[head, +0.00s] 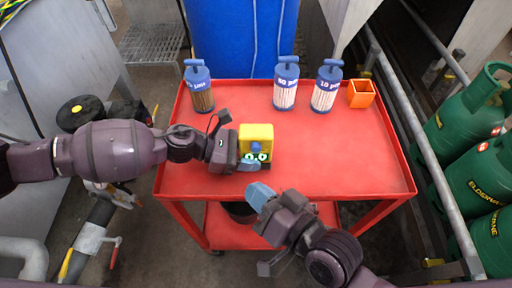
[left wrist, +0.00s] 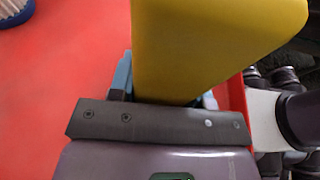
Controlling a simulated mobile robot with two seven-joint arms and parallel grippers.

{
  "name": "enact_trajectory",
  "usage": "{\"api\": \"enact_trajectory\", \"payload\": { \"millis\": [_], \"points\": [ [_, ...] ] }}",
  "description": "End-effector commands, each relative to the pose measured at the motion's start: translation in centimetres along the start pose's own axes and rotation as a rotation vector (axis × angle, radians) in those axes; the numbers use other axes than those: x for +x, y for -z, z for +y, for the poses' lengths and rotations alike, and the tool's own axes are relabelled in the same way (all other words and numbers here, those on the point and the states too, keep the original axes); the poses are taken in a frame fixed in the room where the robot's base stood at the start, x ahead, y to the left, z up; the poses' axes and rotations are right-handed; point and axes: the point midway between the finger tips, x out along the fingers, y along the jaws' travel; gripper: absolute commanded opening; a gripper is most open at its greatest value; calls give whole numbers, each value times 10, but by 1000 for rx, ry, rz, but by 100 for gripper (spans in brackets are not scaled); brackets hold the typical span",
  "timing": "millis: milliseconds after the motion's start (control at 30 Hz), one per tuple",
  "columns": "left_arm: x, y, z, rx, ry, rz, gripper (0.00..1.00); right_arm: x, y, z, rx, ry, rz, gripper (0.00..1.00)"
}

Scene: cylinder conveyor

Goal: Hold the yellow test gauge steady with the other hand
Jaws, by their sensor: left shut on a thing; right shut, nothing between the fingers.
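In the left wrist view the gauge (left wrist: 195,45) fills the upper middle, between the fingers. My left gripper (head: 250,163) comes in from the left and is shut on the gauge. Whether the gauge touches the cart top is hard to tell. My right gripper (head: 258,194) is shut and empty, with its blue fingertips just in front of the gauge and below it in the picture, apart from it.
The red cart (head: 345,165) has a clear right half. Three labelled cylinders with blue caps stand along its back: left (head: 200,90), middle (head: 286,85) and right (head: 326,88). An orange open box (head: 361,94) is beside them. Green gas bottles (head: 465,130) stand beyond a rail at right.

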Motion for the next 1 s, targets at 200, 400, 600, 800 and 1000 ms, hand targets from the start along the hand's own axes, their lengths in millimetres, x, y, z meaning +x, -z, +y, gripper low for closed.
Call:
{"api": "enact_trajectory", "payload": {
  "millis": [200, 400, 600, 800, 1000],
  "points": [
    [0, 1, 0, -1, 1, 0, 16, 0, 0, 0, 0, 0, 0, 0],
    [0, 1, 0, -1, 0, 0, 72, 0, 0, 0, 0, 0, 0, 0],
    [0, 0, 0, 0, 0, 0, 74, 0, 0, 0, 0, 0, 0, 0],
    [-6, 1, 1, -1, -2, 1, 74, 0, 0, 0, 0, 0, 0, 0],
    [-36, 1, 0, -2, -4, 2, 74, 0, 0, 0, 0, 0, 0, 0]
  ]
}}
